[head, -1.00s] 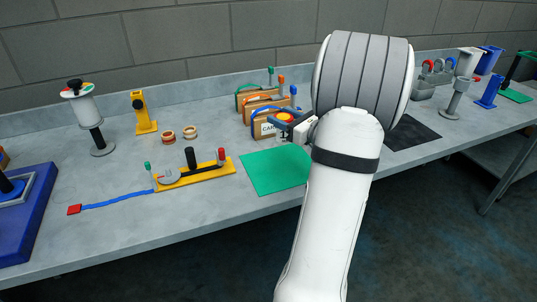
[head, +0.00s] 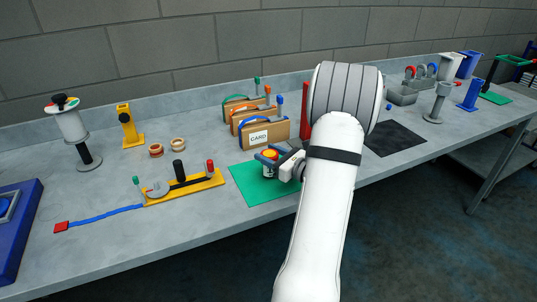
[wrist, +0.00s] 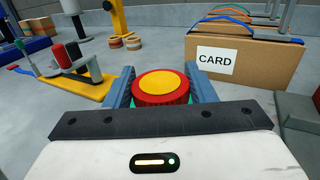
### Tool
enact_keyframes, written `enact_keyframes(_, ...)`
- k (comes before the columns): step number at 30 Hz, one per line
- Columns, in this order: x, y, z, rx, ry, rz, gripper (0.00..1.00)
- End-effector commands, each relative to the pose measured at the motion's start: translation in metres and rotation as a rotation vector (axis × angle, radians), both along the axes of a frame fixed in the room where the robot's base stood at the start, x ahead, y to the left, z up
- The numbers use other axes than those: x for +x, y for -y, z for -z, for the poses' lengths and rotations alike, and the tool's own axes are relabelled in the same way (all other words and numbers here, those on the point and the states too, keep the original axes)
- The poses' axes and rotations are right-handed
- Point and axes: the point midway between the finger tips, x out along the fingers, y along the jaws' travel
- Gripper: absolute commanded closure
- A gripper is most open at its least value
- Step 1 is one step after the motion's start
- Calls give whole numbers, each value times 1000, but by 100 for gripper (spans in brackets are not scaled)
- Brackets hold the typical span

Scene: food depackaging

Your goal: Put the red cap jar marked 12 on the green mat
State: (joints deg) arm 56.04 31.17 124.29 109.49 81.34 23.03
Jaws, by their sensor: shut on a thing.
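The jar, with a red cap and yellow centre (head: 270,154), is between my gripper's blue fingers (head: 269,158) in the head view. It also shows from above in the wrist view (wrist: 162,85). My gripper is shut on it, and it looks upright. A small pale part of its body shows below the cap, but I cannot read a number. The green mat (head: 248,186) lies flat on the table under the jar and gripper, partly hidden by my arm. I cannot tell whether the jar's bottom touches the mat.
Card boxes with coloured handles (head: 265,134) stand just behind the mat. A yellow fixture with pegs (head: 205,183) is close on its left. A black mat (head: 395,138) lies to the right, beyond my arm. The table's front edge is near.

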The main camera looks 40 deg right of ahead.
Motion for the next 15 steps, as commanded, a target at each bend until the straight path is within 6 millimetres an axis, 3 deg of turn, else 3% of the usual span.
enact_keyframes(2, 0, 0, 4, 0, 0, 0, 77)
enact_keyframes(3, 0, 0, 4, 0, 0, 0, 48)
enact_keyframes(11, 0, 0, 3, 1, 0, -1, 28)
enact_keyframes(15, 0, -1, 3, 1, 0, -1, 28)
